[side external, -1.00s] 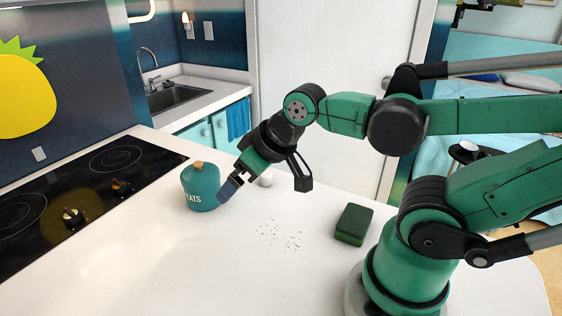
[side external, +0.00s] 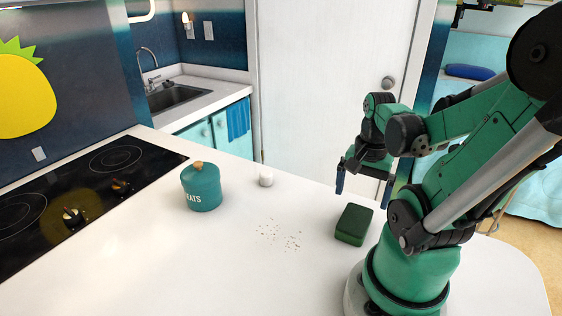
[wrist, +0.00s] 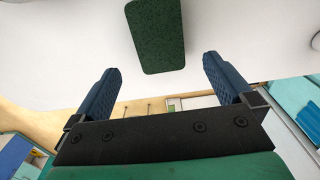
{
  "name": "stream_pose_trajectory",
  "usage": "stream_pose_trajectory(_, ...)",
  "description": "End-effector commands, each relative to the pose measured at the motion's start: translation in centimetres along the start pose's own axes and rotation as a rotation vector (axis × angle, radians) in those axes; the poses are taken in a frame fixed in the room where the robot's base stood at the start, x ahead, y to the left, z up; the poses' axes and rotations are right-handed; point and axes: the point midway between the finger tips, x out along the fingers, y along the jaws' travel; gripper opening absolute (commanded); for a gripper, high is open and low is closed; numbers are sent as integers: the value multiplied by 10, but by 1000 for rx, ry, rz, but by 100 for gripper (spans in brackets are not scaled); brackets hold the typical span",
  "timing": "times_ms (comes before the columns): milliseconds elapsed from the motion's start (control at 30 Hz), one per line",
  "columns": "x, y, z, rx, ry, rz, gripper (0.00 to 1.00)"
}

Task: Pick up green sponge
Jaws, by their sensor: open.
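The green sponge (side external: 354,224) is a dark green block lying flat on the white counter, close to my base. My gripper (side external: 363,190) is open and empty, pointing down above the counter near the sponge's far side. In the wrist view the sponge (wrist: 157,32) shows at the top middle, beyond the gap between the two blue fingers of my gripper (wrist: 160,75). The fingers do not touch it. No part of the sponge is between them in that view.
A teal canister (side external: 201,188) with a wooden knob and a small white object (side external: 266,177) stand left of the gripper. Crumbs (side external: 280,235) lie left of the sponge. A black cooktop (side external: 85,195) is at the far left. The counter (side external: 240,280) in front is clear.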

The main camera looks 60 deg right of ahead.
Motion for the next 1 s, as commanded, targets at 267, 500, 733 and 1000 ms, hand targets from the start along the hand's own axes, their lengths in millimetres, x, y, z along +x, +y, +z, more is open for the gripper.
stream_pose_trajectory(267, 16, -1, -1, 1, 0, 0, 100)
stream_pose_trajectory(500, 35, -1, -1, -1, 1, 0, 100)
stream_pose_trajectory(733, 48, -1, -1, -2, 1, 0, 100)
stream_pose_trajectory(1000, 54, 0, 0, -2, 1, 0, 100)
